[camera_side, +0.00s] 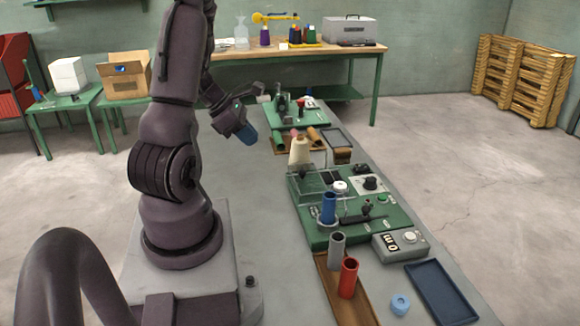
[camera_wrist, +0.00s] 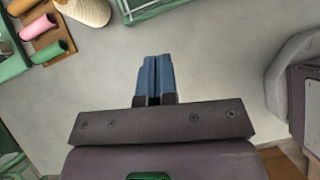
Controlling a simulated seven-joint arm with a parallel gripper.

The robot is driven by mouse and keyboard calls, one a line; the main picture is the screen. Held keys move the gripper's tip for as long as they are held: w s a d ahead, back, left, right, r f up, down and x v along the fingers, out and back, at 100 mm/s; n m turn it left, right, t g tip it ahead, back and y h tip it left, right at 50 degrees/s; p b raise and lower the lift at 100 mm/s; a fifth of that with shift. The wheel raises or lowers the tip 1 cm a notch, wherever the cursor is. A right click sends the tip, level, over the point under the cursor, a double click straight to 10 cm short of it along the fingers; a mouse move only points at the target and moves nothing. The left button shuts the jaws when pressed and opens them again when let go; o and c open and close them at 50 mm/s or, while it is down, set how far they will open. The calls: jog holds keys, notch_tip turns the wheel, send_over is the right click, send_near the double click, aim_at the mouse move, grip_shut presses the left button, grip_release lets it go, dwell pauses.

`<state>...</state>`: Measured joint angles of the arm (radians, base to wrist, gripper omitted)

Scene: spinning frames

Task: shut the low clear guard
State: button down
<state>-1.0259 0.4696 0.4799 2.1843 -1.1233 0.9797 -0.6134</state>
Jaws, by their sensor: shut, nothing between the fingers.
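The low clear guard (camera_side: 312,208) is a see-through panel with faint edges at the left side of the near green machine (camera_side: 318,238), around a blue spool (camera_side: 329,207). Its exact angle is hard to read. In the wrist view only a corner of a green-edged base (camera_wrist: 150,11) shows at the top, and I cannot make out the guard there. My gripper (camera_side: 249,137) hangs over the grey table, left of and farther back than the near machine, apart from the guard. Its blue fingers (camera_wrist: 155,78) are together and empty.
A cream cone (camera_side: 299,150) stands just behind the near machine. Behind it a brown tray holds spools, including a pink one (camera_wrist: 40,27). A second green machine (camera_side: 285,114) is farther back. A grey spool (camera_side: 337,251) and red spool (camera_side: 348,278) stand in front. The table beneath my gripper is bare.

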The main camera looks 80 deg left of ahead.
send_near(300, 177)
notch_tip(300, 177, down, 2)
jog(key=s, duration=0.1)
jog(key=w+f, duration=0.1)
jog(key=w+d, duration=0.1)
jog(key=w, duration=0.1)
jog(key=shift+d+f, duration=0.15)
jog(key=shift+f, duration=0.2)
jog(key=shift+w+f, duration=0.15)
jog(key=shift+w, duration=0.4)
jog(key=w, duration=0.9)
jog(key=shift+d, duration=0.15)
